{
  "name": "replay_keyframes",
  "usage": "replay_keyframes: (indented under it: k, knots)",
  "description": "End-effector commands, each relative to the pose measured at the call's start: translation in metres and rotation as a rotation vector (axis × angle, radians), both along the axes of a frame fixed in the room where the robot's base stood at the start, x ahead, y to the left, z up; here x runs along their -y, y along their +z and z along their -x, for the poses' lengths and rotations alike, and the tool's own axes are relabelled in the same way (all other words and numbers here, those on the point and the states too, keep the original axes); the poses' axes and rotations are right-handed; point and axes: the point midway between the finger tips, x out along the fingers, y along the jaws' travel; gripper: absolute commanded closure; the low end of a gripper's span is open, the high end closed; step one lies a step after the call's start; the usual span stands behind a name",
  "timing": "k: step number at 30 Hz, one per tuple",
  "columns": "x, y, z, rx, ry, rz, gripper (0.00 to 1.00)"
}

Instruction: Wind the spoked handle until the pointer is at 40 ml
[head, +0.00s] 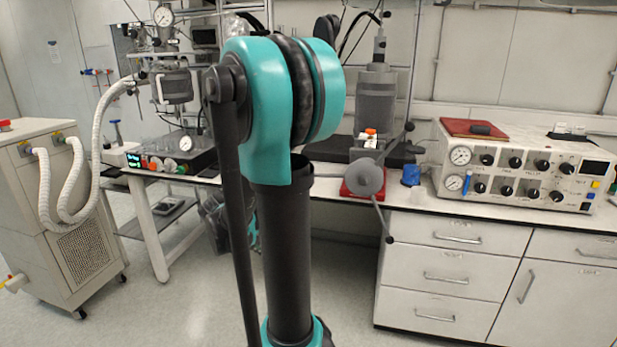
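The spoked handle (364,178) stands at the front edge of the bench, just right of my arm. It has a round grey hub and thin spokes with dark knobs. One spoke points up right and one points down past the bench edge. Any spoke on the left is hidden behind my arm. A red piece (352,190) shows behind and below the hub. I cannot make out the pointer or a ml scale. My teal and black arm fills the middle of the view, and my gripper does not show.
A control box (520,170) with gauges and knobs stands on the right of the bench, above drawers (445,275). A blue cup (411,175) is right of the handle. A grey reactor (376,100) stands behind it. A wheeled unit (70,215) with white hoses is at left.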

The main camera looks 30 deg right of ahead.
Motion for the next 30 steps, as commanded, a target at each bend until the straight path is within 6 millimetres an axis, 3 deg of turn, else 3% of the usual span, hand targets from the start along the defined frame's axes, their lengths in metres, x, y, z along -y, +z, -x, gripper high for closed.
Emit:
replay_keyframes:
  k: [1,6,15,22,30]
  knots:
    - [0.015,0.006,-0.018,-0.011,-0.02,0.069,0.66]
    - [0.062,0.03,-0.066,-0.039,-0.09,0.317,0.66]
    - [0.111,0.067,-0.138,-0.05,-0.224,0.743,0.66]
    - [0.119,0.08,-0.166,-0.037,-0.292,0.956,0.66]
    - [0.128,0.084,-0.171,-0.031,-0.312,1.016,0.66]
